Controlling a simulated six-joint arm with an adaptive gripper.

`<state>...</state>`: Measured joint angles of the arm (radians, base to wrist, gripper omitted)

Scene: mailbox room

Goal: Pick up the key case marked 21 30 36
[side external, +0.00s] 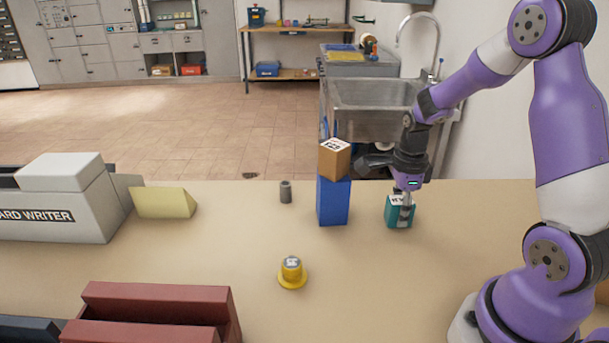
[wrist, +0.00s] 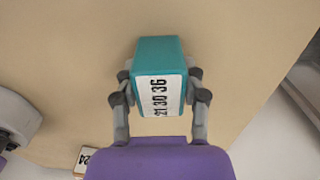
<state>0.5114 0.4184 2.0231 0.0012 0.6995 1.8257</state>
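The key case marked 21 30 36 is a teal block with a white label on top; it stands on the table right of the blue block in the side view (side external: 398,217). In the wrist view the teal key case (wrist: 157,50) shows its label, reading 21 30 36, between my fingers. My gripper (side external: 404,213) points down over it. In the wrist view my gripper's fingertips (wrist: 158,88) lie close along both sides of the case. Whether they press on it is hard to tell. The case appears to rest on the table.
A tall blue block (side external: 333,203) with a brown labelled box (side external: 334,160) on top stands just left of the case. A grey cylinder (side external: 286,192), yellow knob-like piece (side external: 292,273), yellow wedge (side external: 163,203), card writer (side external: 60,205) and dark red tray (side external: 155,303) are farther left. The front middle is clear.

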